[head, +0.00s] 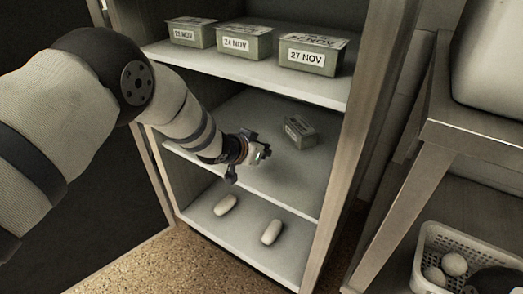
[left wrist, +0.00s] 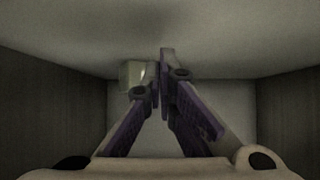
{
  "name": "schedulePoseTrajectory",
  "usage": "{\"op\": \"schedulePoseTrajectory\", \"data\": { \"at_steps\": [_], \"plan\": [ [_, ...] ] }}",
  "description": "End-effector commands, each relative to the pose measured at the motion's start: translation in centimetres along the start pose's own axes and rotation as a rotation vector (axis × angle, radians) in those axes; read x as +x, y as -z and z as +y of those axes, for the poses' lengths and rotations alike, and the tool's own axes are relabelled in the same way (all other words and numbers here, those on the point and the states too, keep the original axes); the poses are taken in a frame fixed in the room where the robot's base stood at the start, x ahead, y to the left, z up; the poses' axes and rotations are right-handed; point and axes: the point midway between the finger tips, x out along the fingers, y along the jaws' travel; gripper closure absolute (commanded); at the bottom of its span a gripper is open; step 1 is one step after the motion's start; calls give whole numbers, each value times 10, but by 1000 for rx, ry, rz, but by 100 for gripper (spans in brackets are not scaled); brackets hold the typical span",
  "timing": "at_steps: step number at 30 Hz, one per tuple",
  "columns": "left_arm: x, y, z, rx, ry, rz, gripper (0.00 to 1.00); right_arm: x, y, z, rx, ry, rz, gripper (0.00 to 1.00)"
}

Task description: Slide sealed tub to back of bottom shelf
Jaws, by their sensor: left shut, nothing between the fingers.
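A small green-grey tub (head: 299,130) with a pale top sits on the middle shelf (head: 262,108) of the open cabinet, turned at an angle. My left gripper (head: 264,154) is at the front of that shelf, left of and nearer than the tub, apart from it in the head view. In the left wrist view, the fingers (left wrist: 160,62) are shut with nothing between them. A pale block, probably the tub (left wrist: 131,75), shows partly behind the left finger; contact cannot be told there. The bottom shelf (head: 248,222) is below. My right gripper is not in view.
Several dated tubs, including one marked 27 NOV (head: 313,55), stand on the top shelf (head: 250,72). Two pale rounded items (head: 226,205) (head: 271,232) lie on the bottom shelf. A perforated basket (head: 428,262) stands at right. The cabinet side walls bound the shelf.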

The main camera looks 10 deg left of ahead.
Motion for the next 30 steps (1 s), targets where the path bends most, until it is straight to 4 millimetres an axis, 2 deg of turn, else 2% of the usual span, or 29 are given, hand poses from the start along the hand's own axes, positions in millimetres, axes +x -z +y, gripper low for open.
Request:
{"op": "schedulePoseTrajectory", "data": {
  "at_steps": [1, 7, 30],
  "plan": [
    [-10, 4, -1, 3, 3, 2, 100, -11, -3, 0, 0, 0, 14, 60],
    [-32, -10, -1, 2, 2, 2, 100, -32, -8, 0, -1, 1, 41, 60],
    [-116, -65, -1, 1, 2, 2, 100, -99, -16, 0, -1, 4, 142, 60]
  ]
}}
